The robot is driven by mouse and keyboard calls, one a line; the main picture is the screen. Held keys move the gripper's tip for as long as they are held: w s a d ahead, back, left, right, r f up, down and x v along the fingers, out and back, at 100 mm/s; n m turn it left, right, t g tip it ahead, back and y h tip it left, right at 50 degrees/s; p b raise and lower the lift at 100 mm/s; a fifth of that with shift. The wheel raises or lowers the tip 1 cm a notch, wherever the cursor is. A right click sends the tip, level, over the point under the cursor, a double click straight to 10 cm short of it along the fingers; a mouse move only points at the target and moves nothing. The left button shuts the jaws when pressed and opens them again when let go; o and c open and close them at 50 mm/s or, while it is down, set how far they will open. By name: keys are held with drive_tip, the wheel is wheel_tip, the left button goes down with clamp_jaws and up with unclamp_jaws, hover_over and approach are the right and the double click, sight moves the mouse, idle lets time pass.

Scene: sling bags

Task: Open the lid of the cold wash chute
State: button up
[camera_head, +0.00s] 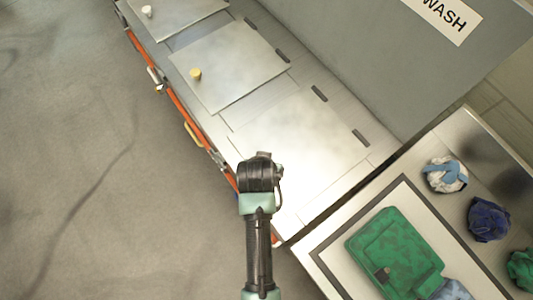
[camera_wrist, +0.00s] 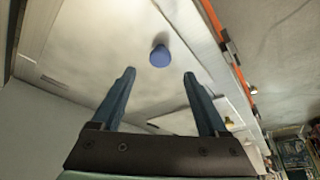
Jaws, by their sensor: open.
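A blue knob (camera_wrist: 160,56) stands on a pale metal lid (camera_wrist: 105,45) in the wrist view. The lid lies closed and flat. It appears to be the nearest lid (camera_head: 305,135) in the head view, where my arm hides its knob. My gripper (camera_wrist: 160,73) is open, with its two fingers pointing toward the blue knob. The knob shows between and just beyond the fingertips; it is not gripped. In the head view my wrist (camera_head: 260,172) is over the front part of this lid. I cannot read any cold label.
A lid with a yellow knob (camera_head: 195,74) and one with a white knob (camera_head: 147,11) lie farther along the counter. A grey panel with a WASH sign (camera_head: 440,18) stands behind. Right is a table (camera_head: 330,262) with a green bag (camera_head: 375,250) and crumpled cloths (camera_head: 487,218).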

drive_tip(key=shift+x, duration=3.45)
drive_tip(key=shift+w, duration=0.1)
clamp_jaws()
drive_tip(key=shift+r, duration=0.1)
